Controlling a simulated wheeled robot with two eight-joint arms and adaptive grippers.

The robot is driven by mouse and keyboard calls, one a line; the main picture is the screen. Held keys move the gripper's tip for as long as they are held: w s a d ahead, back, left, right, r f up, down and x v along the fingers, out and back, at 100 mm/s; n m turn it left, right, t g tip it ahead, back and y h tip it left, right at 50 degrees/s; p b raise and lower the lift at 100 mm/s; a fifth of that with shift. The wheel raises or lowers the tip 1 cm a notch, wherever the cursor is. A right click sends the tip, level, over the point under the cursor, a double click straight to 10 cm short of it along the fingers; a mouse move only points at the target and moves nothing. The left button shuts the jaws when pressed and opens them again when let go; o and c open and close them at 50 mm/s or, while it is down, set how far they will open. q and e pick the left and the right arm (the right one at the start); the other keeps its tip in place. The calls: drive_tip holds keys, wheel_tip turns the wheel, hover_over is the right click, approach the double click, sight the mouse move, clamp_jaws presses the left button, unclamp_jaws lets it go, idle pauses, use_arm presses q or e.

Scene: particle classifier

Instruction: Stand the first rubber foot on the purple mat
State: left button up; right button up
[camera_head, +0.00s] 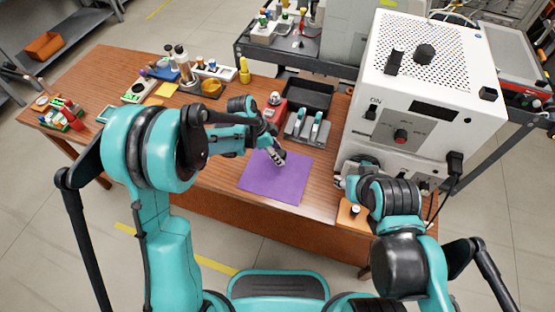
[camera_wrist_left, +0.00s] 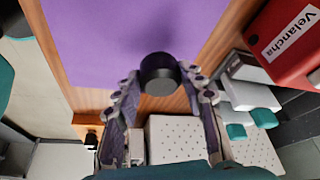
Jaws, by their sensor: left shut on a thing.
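A black cylindrical rubber foot (camera_wrist_left: 160,73) is held between the fingertips of my left gripper (camera_wrist_left: 158,80) in the left wrist view. The purple mat (camera_wrist_left: 105,35) lies behind it there; whether the foot touches the mat, I cannot tell. In the head view my left gripper (camera_head: 277,157) is over the upper part of the purple mat (camera_head: 275,184), and the foot is too small to make out. My right gripper (camera_head: 342,180) is by the white machine, right of the mat, mostly hidden by its arm; its fingers are unclear.
A grey holder with teal-and-white pieces (camera_head: 307,127), a red box (camera_head: 273,104) and a black tray (camera_head: 308,93) stand behind the mat. The white machine (camera_head: 420,110) rises at right. A small wooden board (camera_head: 346,220) carries a dark piece. The mat's front is bare.

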use_arm(q)
wheel_tip(320, 180, down, 3)
drive_tip(key=shift+f+b, duration=0.15)
drive_tip(key=shift+b, duration=0.5)
drive_tip(key=o, duration=1.2)
drive_tip(key=shift+c, duration=0.2)
